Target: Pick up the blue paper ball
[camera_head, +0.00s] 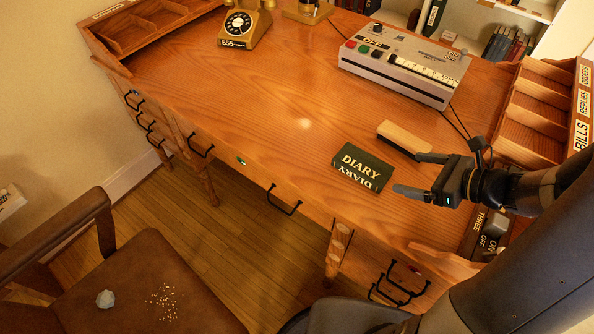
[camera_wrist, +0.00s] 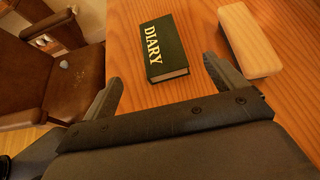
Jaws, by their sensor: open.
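In the wrist view the ball (camera_wrist: 64,64) shows small on the chair at the left. My gripper (camera_head: 408,174) is open and empty above the right part of the desk, beside the green diary, far to the right of the ball. In the wrist view the gripper's two fingers (camera_wrist: 160,80) are spread wide with the diary beyond them.
The wooden desk (camera_head: 290,100) lies between my gripper and the chair. A green diary (camera_head: 362,168) and a wood-topped block (camera_head: 404,138) lie near the gripper. A grey machine (camera_head: 405,68) and a yellow phone (camera_head: 244,24) stand farther back. Chair armrest (camera_head: 55,238) rises beside the seat.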

